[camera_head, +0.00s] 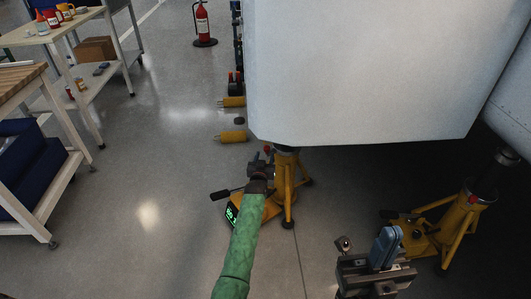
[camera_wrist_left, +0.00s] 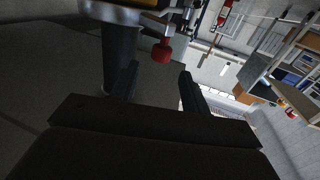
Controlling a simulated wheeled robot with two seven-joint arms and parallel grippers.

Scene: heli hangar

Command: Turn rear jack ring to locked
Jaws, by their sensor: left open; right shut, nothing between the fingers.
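A yellow tripod jack (camera_head: 285,182) stands under the white body, with a dark post and a metal ring at its head. A red knob (camera_head: 267,150) sticks out beside the jack head; it also shows in the left wrist view (camera_wrist_left: 162,50). My left gripper (camera_head: 262,158) is at the jack head. In the left wrist view my left gripper (camera_wrist_left: 160,78) is open, with the red knob just beyond and between its fingertips, apparently not gripped. The ring is cut off at the top there. My right gripper (camera_head: 387,240) is shut and empty at the lower right, away from this jack.
Another yellow jack (camera_head: 465,215) stands at the right. The white body (camera_head: 360,75) hangs low over the jacks. Yellow cylinders (camera_head: 233,136) lie on the floor at its left edge. A fire extinguisher (camera_head: 202,22) and a shelf table (camera_head: 92,80) stand behind.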

